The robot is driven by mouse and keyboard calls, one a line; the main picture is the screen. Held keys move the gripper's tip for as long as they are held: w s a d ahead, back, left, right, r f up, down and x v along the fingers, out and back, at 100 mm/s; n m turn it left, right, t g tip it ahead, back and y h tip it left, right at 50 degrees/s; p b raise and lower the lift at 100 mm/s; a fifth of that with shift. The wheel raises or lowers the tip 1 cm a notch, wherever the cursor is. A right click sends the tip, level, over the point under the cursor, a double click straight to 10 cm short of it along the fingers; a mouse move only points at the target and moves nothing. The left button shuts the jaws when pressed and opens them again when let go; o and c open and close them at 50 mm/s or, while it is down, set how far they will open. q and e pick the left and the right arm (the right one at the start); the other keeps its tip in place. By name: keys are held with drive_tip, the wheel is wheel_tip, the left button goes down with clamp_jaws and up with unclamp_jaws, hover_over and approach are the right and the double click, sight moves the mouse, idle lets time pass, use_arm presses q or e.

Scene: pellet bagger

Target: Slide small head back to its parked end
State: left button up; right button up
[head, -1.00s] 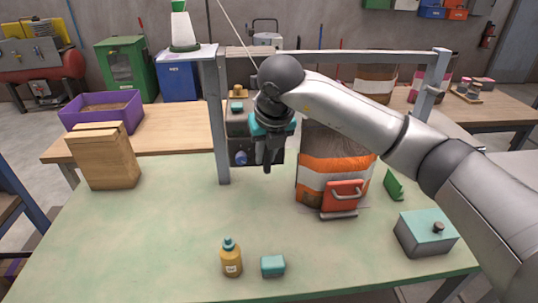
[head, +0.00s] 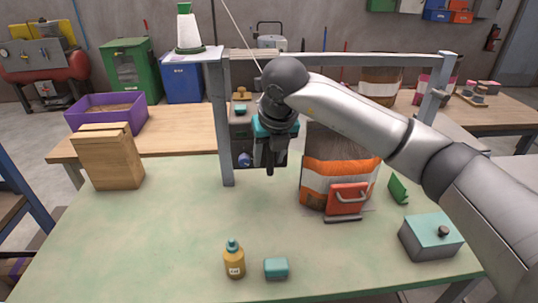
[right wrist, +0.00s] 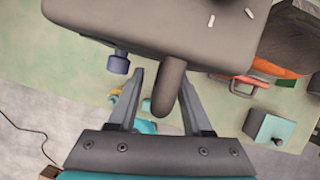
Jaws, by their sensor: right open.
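The small head is a grey-brown box (head: 241,131) hanging by the left post of the grey overhead rail (head: 340,60), partly hidden by my right gripper (head: 268,160). In the right wrist view, the grey body (right wrist: 160,22) fills the top, with a rounded grey handle (right wrist: 170,85) sticking out. My right gripper (right wrist: 162,85) is open, one finger on each side of that handle. I see gaps between handle and fingers. My left gripper is out of view.
An orange-white striped bag (head: 325,165) stands right of the gripper, with a red handled piece (head: 347,197) in front. A mustard bottle (head: 234,260), teal block (head: 276,268) and teal-topped box (head: 431,236) stand nearer. The green table's left middle is clear.

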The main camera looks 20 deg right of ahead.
drive_tip(key=v, duration=1.5)
